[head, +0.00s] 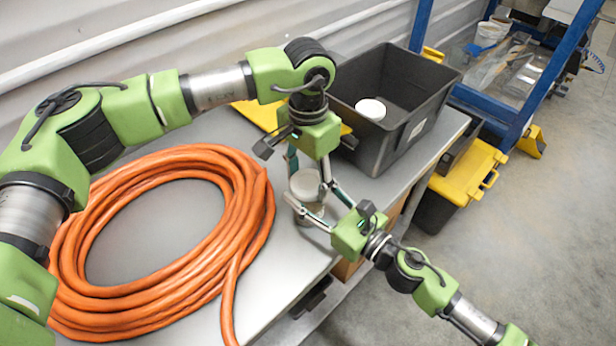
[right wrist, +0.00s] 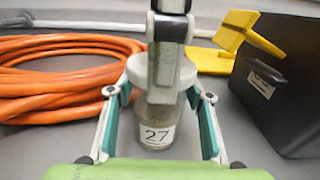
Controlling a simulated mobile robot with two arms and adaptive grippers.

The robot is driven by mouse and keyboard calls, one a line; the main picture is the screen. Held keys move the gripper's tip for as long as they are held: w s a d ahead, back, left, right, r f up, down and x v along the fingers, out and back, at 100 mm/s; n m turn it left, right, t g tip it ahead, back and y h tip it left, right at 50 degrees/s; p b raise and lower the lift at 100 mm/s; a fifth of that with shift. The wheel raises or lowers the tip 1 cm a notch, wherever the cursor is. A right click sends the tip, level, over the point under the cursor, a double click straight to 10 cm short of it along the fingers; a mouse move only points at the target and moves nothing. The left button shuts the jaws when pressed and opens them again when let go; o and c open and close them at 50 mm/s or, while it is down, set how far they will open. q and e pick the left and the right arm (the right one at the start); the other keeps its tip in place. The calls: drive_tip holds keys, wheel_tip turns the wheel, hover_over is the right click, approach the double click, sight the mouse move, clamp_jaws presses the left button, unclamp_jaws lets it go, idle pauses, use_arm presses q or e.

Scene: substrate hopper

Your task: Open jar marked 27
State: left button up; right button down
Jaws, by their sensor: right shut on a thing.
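The jar (head: 307,212) stands upright on the grey table, clear-grey with a pale lid (head: 305,182). Its label "27" faces the right wrist camera (right wrist: 157,135). My right gripper (head: 315,198) comes in from the right and is shut on the jar, one finger on each side, near its upper part. My left gripper (head: 308,172) points down from above, its fingers by the lid. One of its fingers hides the jar's top in the right wrist view (right wrist: 166,60), so whether it grips the lid cannot be told.
A large coil of orange hose (head: 235,210) lies on the table left of the jar. A black bin (head: 425,100) with a round white thing (head: 370,108) inside stands behind, with yellow parts beside it. A yellow-lidded box (head: 468,172) is on the floor at right.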

use_arm(q)
drive_tip(key=shift+n, duration=1.7)
drive_tip(key=o, duration=1.2)
drive_tip(key=shift+r, duration=0.1)
